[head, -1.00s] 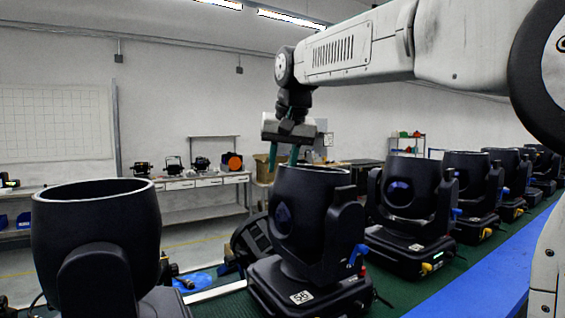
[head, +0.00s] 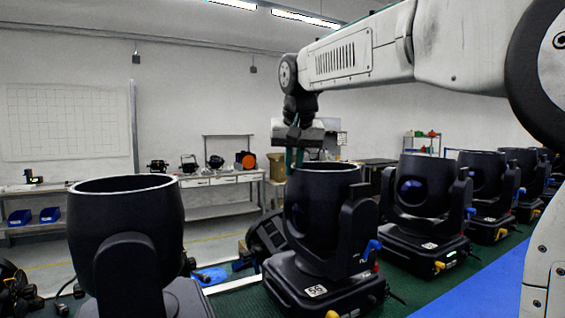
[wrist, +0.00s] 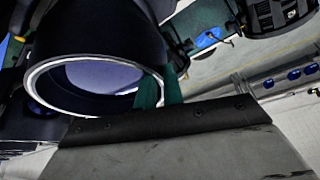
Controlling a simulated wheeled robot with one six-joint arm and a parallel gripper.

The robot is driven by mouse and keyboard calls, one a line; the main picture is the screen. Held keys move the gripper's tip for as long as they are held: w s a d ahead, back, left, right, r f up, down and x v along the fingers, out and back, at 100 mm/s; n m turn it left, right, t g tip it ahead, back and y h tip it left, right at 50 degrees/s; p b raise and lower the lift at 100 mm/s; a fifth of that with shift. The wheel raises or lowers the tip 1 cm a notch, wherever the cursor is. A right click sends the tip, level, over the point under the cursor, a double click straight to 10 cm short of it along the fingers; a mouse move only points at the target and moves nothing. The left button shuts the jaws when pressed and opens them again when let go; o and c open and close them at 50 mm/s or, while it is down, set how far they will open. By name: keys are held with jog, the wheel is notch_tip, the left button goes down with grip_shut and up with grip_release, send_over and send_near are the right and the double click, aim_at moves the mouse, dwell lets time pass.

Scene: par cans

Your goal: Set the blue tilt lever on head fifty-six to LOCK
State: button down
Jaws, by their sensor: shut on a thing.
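Head fifty-six (head: 318,215) is a black moving head with an open-topped barrel in a yoke. Its base carries a white "56" label (head: 316,291). The blue tilt lever (head: 371,249) is low on the right side of the yoke; its LOCK marking is too small to read. My gripper (head: 294,160) has green fingers shut on the left part of the barrel's upper rim, away from the lever. In the wrist view the fingers (wrist: 160,90) straddle the pale rim of the barrel (wrist: 95,40). The lever cannot be made out in the wrist view.
Another black head (head: 125,240) stands close at the left front. More heads (head: 425,205) line up at the right beside a blue strip (head: 475,285). A dark fixture (head: 268,235) lies behind head fifty-six. A workbench (head: 205,181) stands farther back.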

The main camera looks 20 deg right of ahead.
jog(key=shift+s+a+f, duration=0.1)
jog(key=shift+a+f, duration=0.05)
jog(key=shift+f, duration=0.05)
jog(key=c, duration=1.5)
grip_release()
jog(key=shift+a, duration=0.25)
jog(key=shift+c, duration=0.2)
jog(key=shift+d, duration=0.15)
jog(key=shift+r, duration=0.1)
jog(key=shift+s+r, duration=0.1)
jog(key=shift+r, duration=0.15)
jog(key=v, duration=0.7)
jog(key=s+f+n+g+y, duration=0.1)
jog(key=s+f+n+g, duration=0.2)
jog(key=s+f, duration=2.7)
jog(key=shift+s, duration=0.45)
